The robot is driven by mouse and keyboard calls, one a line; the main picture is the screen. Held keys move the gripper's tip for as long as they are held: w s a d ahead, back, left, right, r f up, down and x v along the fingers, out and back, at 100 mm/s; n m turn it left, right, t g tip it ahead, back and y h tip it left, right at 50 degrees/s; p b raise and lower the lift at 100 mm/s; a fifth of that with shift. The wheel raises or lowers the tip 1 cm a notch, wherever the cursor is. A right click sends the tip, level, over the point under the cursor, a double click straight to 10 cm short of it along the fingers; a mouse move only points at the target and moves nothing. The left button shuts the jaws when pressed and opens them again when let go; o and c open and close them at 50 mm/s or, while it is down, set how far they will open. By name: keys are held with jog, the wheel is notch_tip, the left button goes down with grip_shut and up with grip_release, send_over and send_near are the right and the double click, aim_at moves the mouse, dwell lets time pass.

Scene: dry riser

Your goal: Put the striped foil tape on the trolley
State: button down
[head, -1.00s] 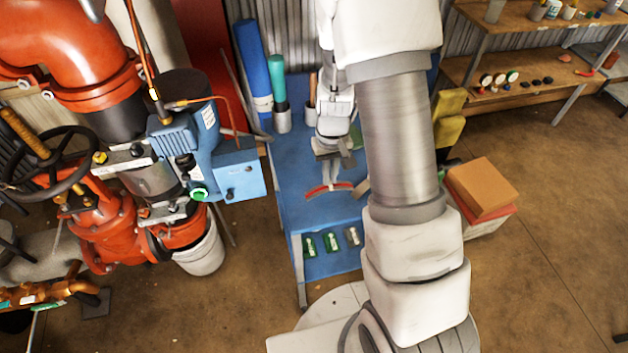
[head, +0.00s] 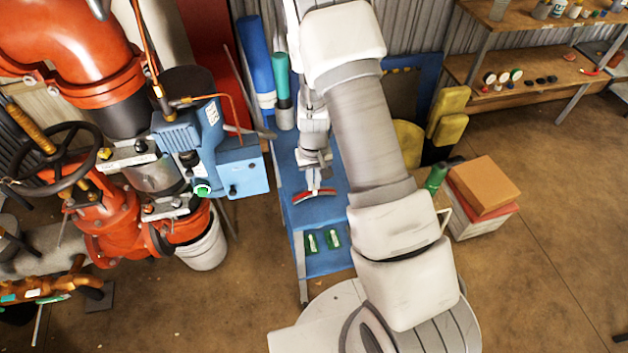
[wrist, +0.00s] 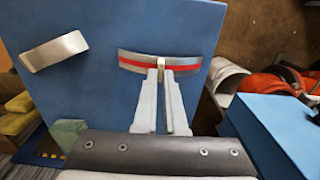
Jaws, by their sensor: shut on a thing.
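The striped foil tape (wrist: 190,65) is a curved silver band with a red stripe along it. My gripper (wrist: 161,70) is shut on its middle in the wrist view. In the head view the tape (head: 325,194) hangs at the tip of my gripper (head: 314,188), over the blue trolley (head: 300,215). The trolley's blue top (wrist: 110,85) fills much of the wrist view behind the tape. I cannot tell whether the tape touches it. A plain silver foil band (wrist: 53,50) lies on the blue top to the left in the wrist view.
Green-labelled items (head: 312,242) sit on the trolley's lower shelf. Blue (head: 255,60) and green (head: 281,80) rolls stand at its far left. A blue pump unit (head: 205,150) with red pipes is close on the left. Stacked boxes (head: 482,190) stand right, beyond my arm.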

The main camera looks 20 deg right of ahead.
jog(key=shift+f, duration=0.15)
jog(key=c, duration=1)
grip_release()
jog(key=s+r+t, duration=0.1)
jog(key=s+r, duration=0.2)
jog(key=r, duration=1.1)
jog(key=s+r+t, duration=0.1)
jog(key=s+r, duration=0.3)
jog(key=r, duration=1)
jog(key=s+r+t, duration=0.3)
jog(key=s+r, duration=0.6)
jog(key=s, duration=0.4)
jog(key=shift+s+t, duration=0.3)
jog(key=shift+s, duration=0.1)
